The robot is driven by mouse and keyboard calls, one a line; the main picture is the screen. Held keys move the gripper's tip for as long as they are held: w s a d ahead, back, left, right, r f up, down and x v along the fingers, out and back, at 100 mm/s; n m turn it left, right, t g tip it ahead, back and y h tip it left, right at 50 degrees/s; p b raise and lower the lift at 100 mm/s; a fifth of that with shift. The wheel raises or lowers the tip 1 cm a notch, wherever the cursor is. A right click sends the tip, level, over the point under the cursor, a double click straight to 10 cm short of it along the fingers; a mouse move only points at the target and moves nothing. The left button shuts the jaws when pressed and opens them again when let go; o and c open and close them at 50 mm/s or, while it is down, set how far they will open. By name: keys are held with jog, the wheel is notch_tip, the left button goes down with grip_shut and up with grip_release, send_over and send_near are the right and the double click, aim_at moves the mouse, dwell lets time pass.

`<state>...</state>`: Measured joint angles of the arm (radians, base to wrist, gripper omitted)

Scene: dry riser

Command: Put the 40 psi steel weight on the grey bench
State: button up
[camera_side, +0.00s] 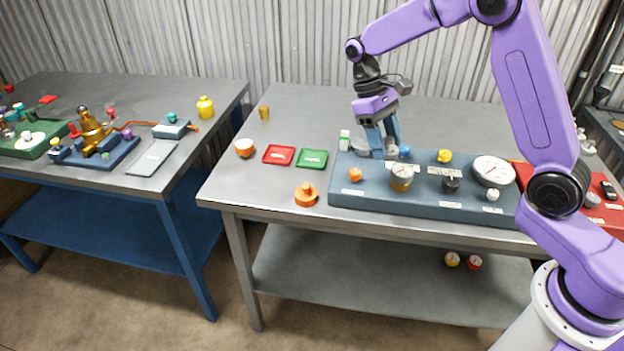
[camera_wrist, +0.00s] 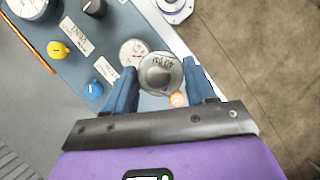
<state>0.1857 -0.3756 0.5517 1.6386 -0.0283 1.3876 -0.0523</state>
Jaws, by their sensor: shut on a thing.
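My gripper (camera_side: 384,150) has blue fingers and is above the left part of the blue-grey panel block (camera_side: 425,203). In the wrist view my gripper (camera_wrist: 163,84) is shut on a round steel weight (camera_wrist: 160,72) with a raised centre knob; dark lettering on its top is too small to read surely. The grey bench (camera_side: 240,187) with grey legs stands under the panel block. The weight overlaps a small dial gauge (camera_wrist: 132,50) in the wrist view; I cannot tell its height above the panel.
A brass gauge (camera_side: 401,177), orange knob (camera_side: 355,174), blue knob (camera_side: 404,151) and large gauge (camera_side: 493,170) rise from the panel. A red tray (camera_side: 279,154), green tray (camera_side: 312,158) and orange weight (camera_side: 305,194) lie left of it. The bench's back left is mostly clear.

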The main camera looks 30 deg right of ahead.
jog(key=m+y, duration=0.1)
jog(key=m, duration=0.1)
jog(key=a+m+y, duration=0.1)
jog(key=m, duration=0.1)
jog(key=f+m+y, duration=0.1)
jog(key=m, duration=0.2)
jog(key=shift+w+a, duration=0.25)
jog(key=shift+w, duration=0.05)
jog(key=m, duration=0.1)
jog(key=m+y, duration=0.1)
jog(key=m, duration=0.1)
jog(key=a+m+t, duration=0.1)
jog(key=shift+w+f+m+y, duration=0.2)
jog(key=shift+w+m+y, duration=0.05)
jog(key=shift+m+y, duration=0.15)
jog(key=w+a+f+m+t, duration=0.1)
jog(key=w+f+m, duration=0.2)
jog(key=w, duration=0.2)
jog(key=w+a+f+m+t+y, duration=0.1)
jog(key=w+a+f+m, duration=0.1)
jog(key=w, duration=0.3)
jog(key=w+a+f+m+t, duration=0.1)
jog(key=w+f+m, duration=0.3)
jog(key=w+f, duration=0.1)
jog(key=shift+a+f+t+y, duration=0.1)
jog(key=shift+a+t+y, duration=0.2)
jog(key=shift+t+y, duration=0.1)
jog(key=shift+w+f, duration=0.3)
jog(key=shift+f, duration=1.55)
